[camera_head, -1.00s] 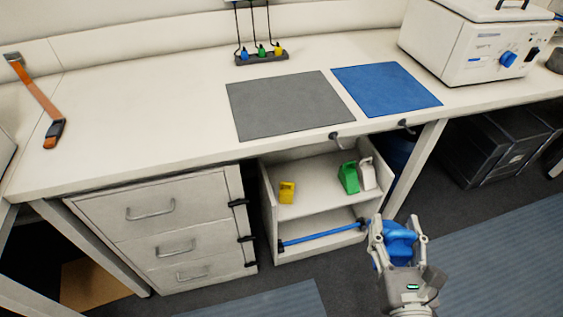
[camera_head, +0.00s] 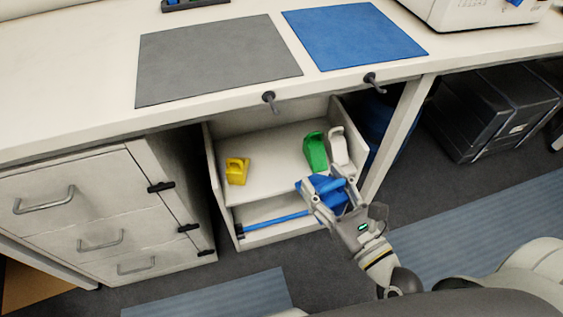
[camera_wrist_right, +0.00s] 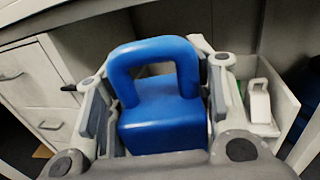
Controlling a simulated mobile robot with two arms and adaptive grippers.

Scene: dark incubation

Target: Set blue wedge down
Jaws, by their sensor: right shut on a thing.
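The blue wedge (camera_head: 327,190), a block with a loop handle, is held in my right gripper (camera_head: 327,192). In the right wrist view the blue wedge (camera_wrist_right: 163,110) sits between the two fingers, handle up. The gripper is in front of the open shelf unit (camera_head: 262,152) under the bench, close to its right front part; I cannot tell if the wedge touches the shelf. On the upper shelf stand a yellow wedge (camera_head: 237,171) at left, a green wedge (camera_head: 315,151) and a white wedge (camera_head: 338,146) at right. My left gripper is not in view.
A grey mat (camera_head: 215,60) and a blue mat (camera_head: 352,35) lie on the bench top. Two hooks (camera_head: 269,99) hang at its front edge. A drawer cabinet (camera_head: 90,215) stands left of the shelf. The shelf has free room between yellow and green wedges.

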